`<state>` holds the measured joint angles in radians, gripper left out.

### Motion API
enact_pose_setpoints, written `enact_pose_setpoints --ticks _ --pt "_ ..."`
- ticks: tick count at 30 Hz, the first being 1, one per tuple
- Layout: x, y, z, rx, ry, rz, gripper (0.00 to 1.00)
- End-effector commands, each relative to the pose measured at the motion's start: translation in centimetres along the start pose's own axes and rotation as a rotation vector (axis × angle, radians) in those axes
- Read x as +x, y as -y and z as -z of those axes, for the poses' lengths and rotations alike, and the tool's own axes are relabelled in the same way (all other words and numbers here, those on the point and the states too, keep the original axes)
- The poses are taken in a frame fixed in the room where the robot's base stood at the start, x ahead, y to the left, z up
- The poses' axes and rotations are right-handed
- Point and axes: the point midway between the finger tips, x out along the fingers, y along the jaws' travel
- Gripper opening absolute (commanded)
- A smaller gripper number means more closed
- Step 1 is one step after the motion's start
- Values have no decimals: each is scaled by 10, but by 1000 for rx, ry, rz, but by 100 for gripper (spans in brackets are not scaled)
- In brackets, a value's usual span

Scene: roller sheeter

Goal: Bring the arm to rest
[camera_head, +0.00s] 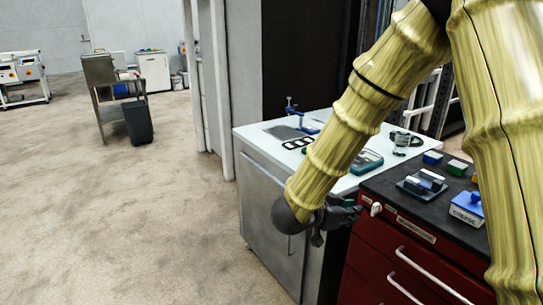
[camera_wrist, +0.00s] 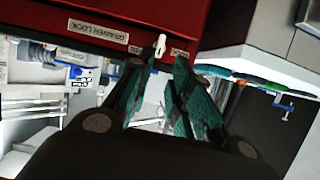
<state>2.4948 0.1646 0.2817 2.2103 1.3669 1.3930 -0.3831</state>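My arm in yellow sleeving (camera_head: 352,115) reaches down across the right half of the head view. Its dark gripper (camera_head: 338,217) is in front of the cabinets, near the upper left corner of the red one. In the wrist view my gripper (camera_wrist: 165,75) has its two teal-padded fingers apart, with a narrow gap and nothing held between them. A small white knob (camera_wrist: 160,45) on the red cabinet front appears just beyond the fingertips. The white knob also shows in the head view (camera_head: 376,208), right of my gripper, and looks apart from it.
The red drawer cabinet (camera_head: 408,250) carries a dark top (camera_head: 415,198) with several small blocks. A white-topped cabinet (camera_head: 262,143) with tools stands beside it, close behind my arm. Open floor (camera_head: 130,220) lies to the left. A metal stand (camera_head: 100,75) and dark bin (camera_head: 138,121) are farther off.

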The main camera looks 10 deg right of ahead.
Motion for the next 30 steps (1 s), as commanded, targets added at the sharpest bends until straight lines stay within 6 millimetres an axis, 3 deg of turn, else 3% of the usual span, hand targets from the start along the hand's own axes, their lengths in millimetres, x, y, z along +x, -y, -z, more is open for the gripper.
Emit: enact_pose_setpoints --ticks 5,11,17,23,30 --pt "10 2 -27 -58 21 61 21" --pt "26 0 -101 -205 109 217 21" --pt "29 -23 -186 -370 250 366 21" --pt "16 -71 -271 -544 437 487 21" --pt "-20 -160 -357 -759 708 592 21"
